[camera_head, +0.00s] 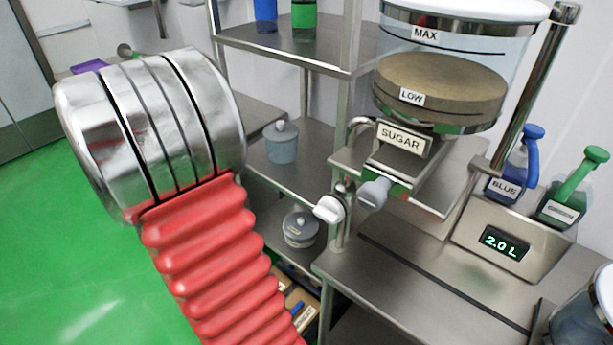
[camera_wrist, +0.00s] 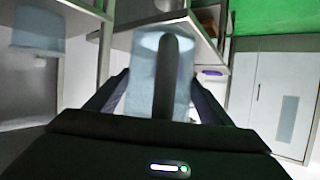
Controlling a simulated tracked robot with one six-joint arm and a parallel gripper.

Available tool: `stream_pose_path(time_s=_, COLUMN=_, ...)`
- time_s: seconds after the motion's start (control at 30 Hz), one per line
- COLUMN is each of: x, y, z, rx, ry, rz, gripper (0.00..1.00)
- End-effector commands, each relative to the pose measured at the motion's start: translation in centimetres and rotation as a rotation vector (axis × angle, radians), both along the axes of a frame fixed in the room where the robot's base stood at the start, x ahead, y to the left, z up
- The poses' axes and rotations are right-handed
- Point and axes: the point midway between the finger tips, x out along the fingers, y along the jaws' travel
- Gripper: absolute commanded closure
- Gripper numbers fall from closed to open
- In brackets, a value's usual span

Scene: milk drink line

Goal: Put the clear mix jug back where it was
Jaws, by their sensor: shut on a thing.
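In the wrist view the clear mix jug (camera_wrist: 142,72) is a pale, see-through vessel with a dark upright handle (camera_wrist: 166,75) down its near side. My gripper (camera_wrist: 160,98) is shut on it, with one dark finger on each side. The jug's lower part is hidden behind the gripper body. In the head view my metal wrist drum and red sleeve fill the left side, and neither the gripper nor the held jug can be made out there.
A sugar hopper (camera_head: 403,139) stands over the steel bench (camera_head: 410,290). Blue (camera_head: 503,187) and green (camera_head: 560,205) handled jugs sit in a stand (camera_head: 490,250) reading 2.0 L. A steel rack (camera_head: 300,52) holds lidded pots (camera_head: 282,148). Green floor (camera_head: 60,240) is open at left.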

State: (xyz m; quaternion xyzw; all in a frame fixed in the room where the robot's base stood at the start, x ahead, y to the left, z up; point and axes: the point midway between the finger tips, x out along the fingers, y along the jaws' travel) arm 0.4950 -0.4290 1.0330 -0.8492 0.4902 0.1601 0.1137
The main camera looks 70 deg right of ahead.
Motion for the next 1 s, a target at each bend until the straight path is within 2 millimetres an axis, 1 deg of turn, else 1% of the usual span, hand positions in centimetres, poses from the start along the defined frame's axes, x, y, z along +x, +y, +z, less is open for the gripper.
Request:
stream_pose_path(time_s=0.03, x=-1.6, y=-1.9, z=0.3, rx=-0.002, ry=-0.003, rz=-0.053, gripper=0.71)
stream_pose_path(time_s=0.1, x=-3.7, y=-4.1, z=0.5, rx=-0.002, ry=-0.003, rz=-0.119, gripper=0.72)
stream_pose_path(time_s=0.27, x=-9.0, y=-8.6, z=0.7, rx=-0.002, ry=-0.003, rz=-0.271, gripper=0.72)
stream_pose_path(time_s=0.3, x=-10.4, y=-9.6, z=0.8, rx=-0.003, ry=-0.003, rz=-0.308, gripper=0.72)
stream_pose_path(time_s=0.37, x=-12.4, y=-11.1, z=0.9, rx=-0.003, ry=-0.003, rz=-0.364, gripper=0.72)
stream_pose_path(time_s=0.4, x=-13.8, y=-11.9, z=0.9, rx=-0.003, ry=-0.003, rz=-0.399, gripper=0.72)
stream_pose_path(time_s=0.5, x=-17.2, y=-13.8, z=0.9, rx=-0.002, ry=-0.002, rz=-0.484, gripper=0.72)
stream_pose_path(time_s=0.7, x=-23.4, y=-16.7, z=0.9, rx=-0.003, ry=-0.002, rz=-0.634, gripper=0.72)
stream_pose_path(time_s=0.77, x=-25.4, y=-17.3, z=0.9, rx=-0.002, ry=-0.001, rz=-0.679, gripper=0.72)
stream_pose_path(time_s=0.8, x=-26.7, y=-17.9, z=1.3, rx=-0.004, ry=-0.003, rz=-0.713, gripper=0.72)
stream_pose_path(time_s=0.9, x=-29.8, y=-18.9, z=1.9, rx=-0.003, ry=-0.003, rz=-0.791, gripper=0.72)
stream_pose_path(time_s=1.0, x=-32.4, y=-19.6, z=2.3, rx=-0.003, ry=-0.003, rz=-0.856, gripper=0.72)
